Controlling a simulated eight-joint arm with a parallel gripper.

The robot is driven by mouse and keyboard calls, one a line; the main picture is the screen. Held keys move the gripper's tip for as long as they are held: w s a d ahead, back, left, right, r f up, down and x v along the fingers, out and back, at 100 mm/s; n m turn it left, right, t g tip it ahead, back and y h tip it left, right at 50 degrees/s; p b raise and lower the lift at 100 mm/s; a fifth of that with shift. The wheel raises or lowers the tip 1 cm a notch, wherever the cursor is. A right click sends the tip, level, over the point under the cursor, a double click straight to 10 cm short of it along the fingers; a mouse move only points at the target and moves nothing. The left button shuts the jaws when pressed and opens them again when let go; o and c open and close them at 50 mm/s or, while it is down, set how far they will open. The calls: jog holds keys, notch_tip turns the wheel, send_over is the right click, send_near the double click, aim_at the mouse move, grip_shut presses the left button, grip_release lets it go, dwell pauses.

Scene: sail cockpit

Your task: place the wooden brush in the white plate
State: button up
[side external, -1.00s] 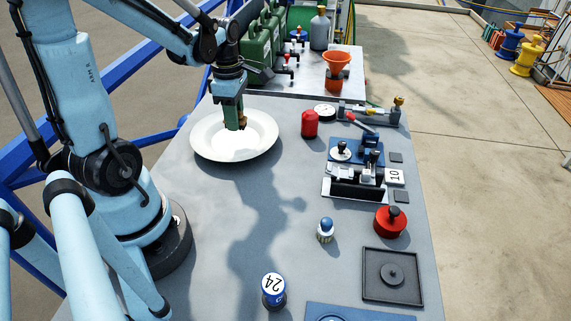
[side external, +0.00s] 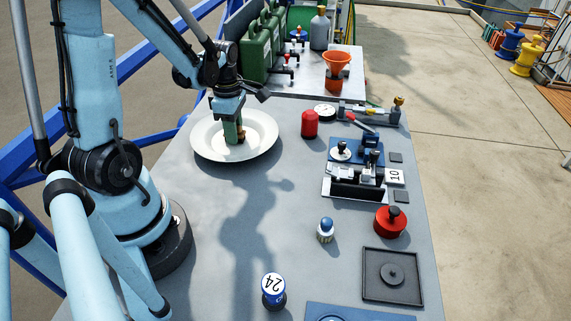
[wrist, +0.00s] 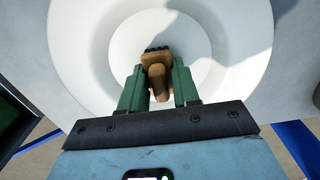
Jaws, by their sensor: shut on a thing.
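The white plate (side external: 268,147) lies on the grey table, near its far left side. My gripper (side external: 237,138) points down inside the plate's rim. In the wrist view my gripper (wrist: 159,88) has its green fingers on either side of the wooden brush (wrist: 157,72), shut on it. The brush is brown with dark bristles at its far end, over the plate's middle. In the side view only a small brown part of the brush (side external: 242,134) shows beside the fingers. Whether the brush touches the plate's bottom I cannot tell.
A red cylinder (side external: 310,124) stands just right of the plate. Blue-based equipment (side external: 358,162), a red knobbed pot (side external: 390,221) and a blue-topped brush or knob (side external: 326,230) stand further right. The table in front of the plate is clear.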

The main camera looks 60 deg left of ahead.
jog(key=shift+f, duration=0.1)
jog(key=o, duration=1)
jog(key=shift+o, duration=0.2)
notch_tip(320, 180, up, 12)
jog(key=w+d+r+m+t, duration=0.1)
jog(key=d+m+t, duration=0.6)
jog(key=d+m, duration=1)
jog(key=shift+w+d+m, duration=0.15)
jog(key=shift+w+m, duration=0.25)
jog(key=shift+m, duration=4.6)
jog(key=shift+r, duration=0.1)
